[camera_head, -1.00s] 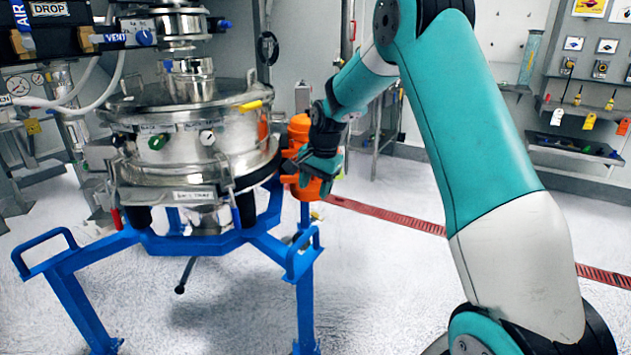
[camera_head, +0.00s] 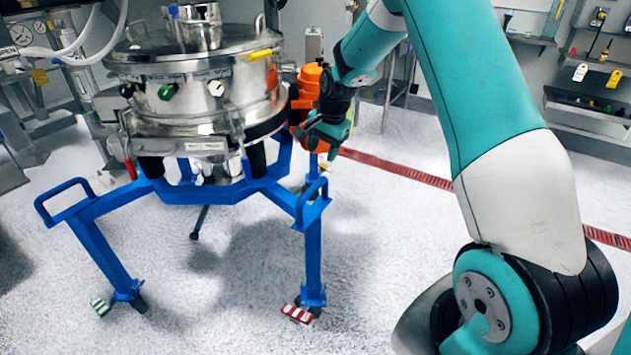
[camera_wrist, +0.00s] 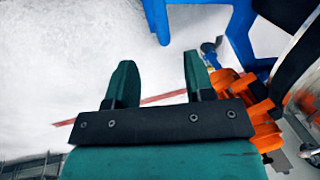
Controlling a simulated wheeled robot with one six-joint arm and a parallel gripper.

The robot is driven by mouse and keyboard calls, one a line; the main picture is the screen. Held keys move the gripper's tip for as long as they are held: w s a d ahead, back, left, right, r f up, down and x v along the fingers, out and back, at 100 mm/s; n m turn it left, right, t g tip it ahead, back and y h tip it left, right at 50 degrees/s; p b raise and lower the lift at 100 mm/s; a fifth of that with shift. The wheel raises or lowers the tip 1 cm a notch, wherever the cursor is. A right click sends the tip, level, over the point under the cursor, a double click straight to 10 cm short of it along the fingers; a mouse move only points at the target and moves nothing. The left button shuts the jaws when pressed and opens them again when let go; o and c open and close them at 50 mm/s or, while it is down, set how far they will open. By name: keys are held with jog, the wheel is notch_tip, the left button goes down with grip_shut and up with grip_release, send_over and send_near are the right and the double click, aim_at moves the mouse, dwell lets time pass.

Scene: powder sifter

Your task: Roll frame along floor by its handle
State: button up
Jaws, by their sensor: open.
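The blue frame (camera_head: 312,258) stands on the floor and carries the round steel sifter (camera_head: 200,95). It has a loop handle at its left (camera_head: 62,189) and another loop handle at its right (camera_head: 312,190). My gripper (camera_head: 328,135) is beside the orange motor (camera_head: 311,82) at the sifter's right, above and a little right of the right handle. In the wrist view my gripper (camera_wrist: 158,64) is open, with nothing between its fingers. Blue frame parts (camera_wrist: 240,30) show beyond and right of the fingers there. The orange motor lies close at the gripper's right.
A green-and-white pedal (camera_head: 100,306) is at the left front foot and a red-and-white pedal (camera_head: 297,313) at the right front foot. A red floor grating (camera_head: 400,170) runs behind. A tool shelf (camera_head: 590,105) stands at the back right. The floor around the frame is mostly clear.

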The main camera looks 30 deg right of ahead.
aim_at(314, 185)
jog(key=f, duration=0.4)
jog(key=w+f, duration=0.1)
jog(key=f, duration=0.3)
jog(key=w+a+f, duration=0.1)
jog(key=f, duration=0.3)
jog(key=shift+w+f, duration=0.15)
jog(key=shift+f, duration=0.15)
grip_shut()
